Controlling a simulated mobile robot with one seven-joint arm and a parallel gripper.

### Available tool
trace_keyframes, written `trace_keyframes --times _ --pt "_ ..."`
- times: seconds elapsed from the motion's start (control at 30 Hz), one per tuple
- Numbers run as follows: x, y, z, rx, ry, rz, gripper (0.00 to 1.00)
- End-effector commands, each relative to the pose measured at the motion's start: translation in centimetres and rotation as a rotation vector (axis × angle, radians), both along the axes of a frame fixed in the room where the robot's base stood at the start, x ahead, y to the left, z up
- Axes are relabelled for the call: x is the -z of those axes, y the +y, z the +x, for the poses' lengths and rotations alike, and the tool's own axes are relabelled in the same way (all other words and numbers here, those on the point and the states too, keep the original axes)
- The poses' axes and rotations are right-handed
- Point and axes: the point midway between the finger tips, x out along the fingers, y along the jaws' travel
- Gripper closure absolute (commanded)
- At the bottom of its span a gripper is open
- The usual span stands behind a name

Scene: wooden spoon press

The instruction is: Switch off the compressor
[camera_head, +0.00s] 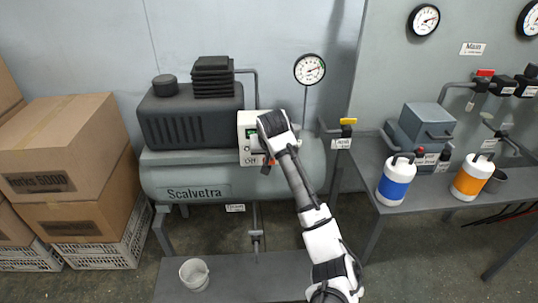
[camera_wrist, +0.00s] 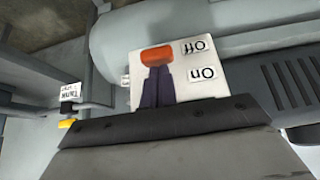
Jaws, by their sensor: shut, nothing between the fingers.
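The compressor is a grey-green tank (camera_head: 210,178) marked "Scalvetra" with a dark motor housing (camera_head: 190,118) on top. A white switch box (camera_head: 247,124) is on its front, partly hidden by my arm. In the wrist view, which is upside down, the box face (camera_wrist: 205,88) carries an "Off" label (camera_wrist: 194,47) and an "On" label (camera_wrist: 208,73). A red-orange switch handle (camera_wrist: 157,55) lies beside the "Off" label. My gripper (camera_wrist: 158,71) is shut and empty, its dark fingertips right at the handle; I cannot tell whether they touch.
A gauge (camera_head: 309,69) and a yellow-handled valve (camera_head: 348,121) stand right of the box. A bench (camera_head: 405,205) with blue and orange bottles is farther right. Cardboard boxes (camera_head: 70,140) are stacked at left. A bucket (camera_head: 194,274) stands on a low surface in front.

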Motion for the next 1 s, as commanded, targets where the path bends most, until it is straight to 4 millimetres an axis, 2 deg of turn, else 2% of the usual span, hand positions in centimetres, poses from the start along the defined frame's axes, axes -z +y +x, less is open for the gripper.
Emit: trace_keyframes --times 0.03,0.17,0.57,0.6,1.0 --pt "1.0 0.1 -0.2 -0.001 -0.027 0.003 1.0" --pt "2.1 0.2 -0.5 -0.001 -0.123 0.005 1.0" --pt "4.4 0.2 -1.3 -0.001 -0.426 0.003 1.0" --pt "3.3 0.1 -1.2 -0.001 -0.421 -0.001 1.0" --pt "2.5 0.0 -1.2 -0.001 -0.417 -0.001 1.0"
